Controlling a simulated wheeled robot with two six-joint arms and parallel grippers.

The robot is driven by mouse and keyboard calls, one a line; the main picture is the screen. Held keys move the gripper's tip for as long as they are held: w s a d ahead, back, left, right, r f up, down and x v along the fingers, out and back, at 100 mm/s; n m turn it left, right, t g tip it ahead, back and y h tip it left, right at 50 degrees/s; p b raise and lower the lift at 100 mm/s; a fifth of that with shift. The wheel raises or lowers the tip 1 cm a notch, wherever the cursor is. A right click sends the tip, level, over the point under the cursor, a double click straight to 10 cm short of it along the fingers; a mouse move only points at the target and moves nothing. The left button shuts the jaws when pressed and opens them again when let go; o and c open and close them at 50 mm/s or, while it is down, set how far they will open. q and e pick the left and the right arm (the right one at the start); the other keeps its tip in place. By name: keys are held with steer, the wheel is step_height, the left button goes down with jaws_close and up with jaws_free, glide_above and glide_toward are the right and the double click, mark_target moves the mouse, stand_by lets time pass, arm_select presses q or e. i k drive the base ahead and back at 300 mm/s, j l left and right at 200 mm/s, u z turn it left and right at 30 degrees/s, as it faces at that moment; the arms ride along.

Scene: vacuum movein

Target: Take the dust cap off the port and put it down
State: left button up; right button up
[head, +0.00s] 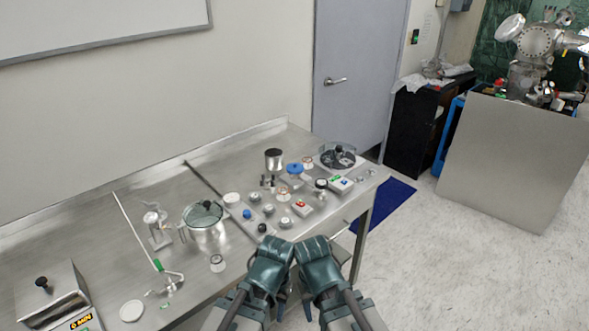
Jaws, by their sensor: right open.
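A blue round cap (295,168) sits on a small fitting among the parts on the steel bench (180,187). A smaller blue cap (247,214) and a black one (262,228) lie nearer. I cannot tell which of these is the dust cap, and the port is not clearly identifiable. A metal chamber with flanges (537,42) stands far off at top right. My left gripper (272,262) and my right gripper (318,258) are side by side at the bench's front edge, apart from the caps. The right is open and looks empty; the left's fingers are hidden.
A glass-lidded pot (205,226), a steel canister (273,158) and a dark round dish (338,156) stand on the bench. Several small fittings crowd its right part. A grey panel (510,160) stands before the chamber.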

mark_target(293, 168)
steer(key=l+u, duration=0.1)
steer(key=u, duration=0.3)
steer(key=l+u, duration=0.1)
steer(key=u, duration=0.3)
steer(key=l+u, duration=0.15)
steer(key=u, duration=0.2)
steer(key=l+u, duration=0.25)
steer(key=k+l+u, duration=0.25)
steer(key=l, duration=0.2)
steer(key=l+u, duration=0.25)
steer(key=l, duration=0.7)
steer(key=k+l, duration=0.15)
steer(key=l, duration=0.45)
steer(key=i+l, duration=0.1)
steer(key=l, duration=0.25)
steer(key=i+l, duration=0.1)
steer(key=l, duration=0.55)
steer(key=i+u, duration=0.05)
steer(key=i, duration=0.05)
